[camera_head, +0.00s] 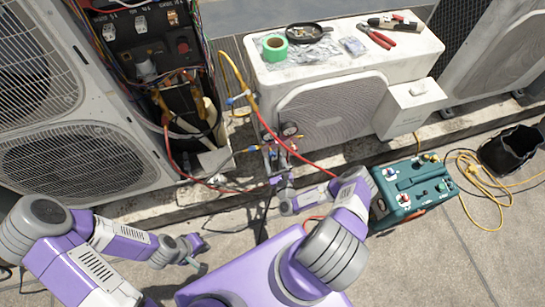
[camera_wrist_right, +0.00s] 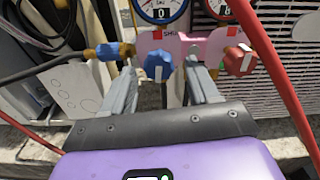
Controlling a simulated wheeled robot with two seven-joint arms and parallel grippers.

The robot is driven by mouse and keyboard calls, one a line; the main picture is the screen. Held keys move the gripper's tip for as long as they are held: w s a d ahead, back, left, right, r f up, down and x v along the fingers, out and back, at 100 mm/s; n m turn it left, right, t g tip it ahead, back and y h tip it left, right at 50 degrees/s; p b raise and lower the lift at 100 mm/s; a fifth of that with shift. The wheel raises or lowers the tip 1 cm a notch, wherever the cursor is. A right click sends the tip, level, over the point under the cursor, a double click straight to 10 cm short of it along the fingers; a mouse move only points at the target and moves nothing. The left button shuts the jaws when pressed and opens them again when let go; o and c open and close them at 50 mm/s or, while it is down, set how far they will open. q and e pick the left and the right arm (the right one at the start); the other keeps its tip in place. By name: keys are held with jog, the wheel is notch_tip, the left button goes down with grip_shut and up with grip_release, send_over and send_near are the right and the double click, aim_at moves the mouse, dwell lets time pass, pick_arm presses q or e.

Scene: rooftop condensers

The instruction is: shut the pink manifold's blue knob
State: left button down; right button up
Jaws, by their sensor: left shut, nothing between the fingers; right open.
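The pink manifold (camera_wrist_right: 200,44) stands in front of a condenser unit, with two round gauges above it. Its blue knob (camera_wrist_right: 158,65) faces the camera in the right wrist view, with a red knob (camera_wrist_right: 238,60) to its right. My right gripper (camera_wrist_right: 164,78) is open, with one finger on each side of the blue knob; I cannot tell whether they touch it. In the head view the manifold (camera_head: 284,150) is small and my right gripper (camera_head: 281,181) is just below it. My left gripper (camera_head: 197,250) is shut and empty over the paving at lower left.
Red, yellow and black hoses run around the manifold; a red hose (camera_wrist_right: 275,75) passes close on the right. A teal machine (camera_head: 412,190) stands at right. Green tape (camera_head: 275,47) and red pliers (camera_head: 375,36) lie on the white condenser (camera_head: 330,95).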

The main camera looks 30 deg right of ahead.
aim_at(271, 152)
jog(key=shift+b+x, duration=0.4)
jog(key=shift+x, duration=1.1)
jog(key=c, duration=1)
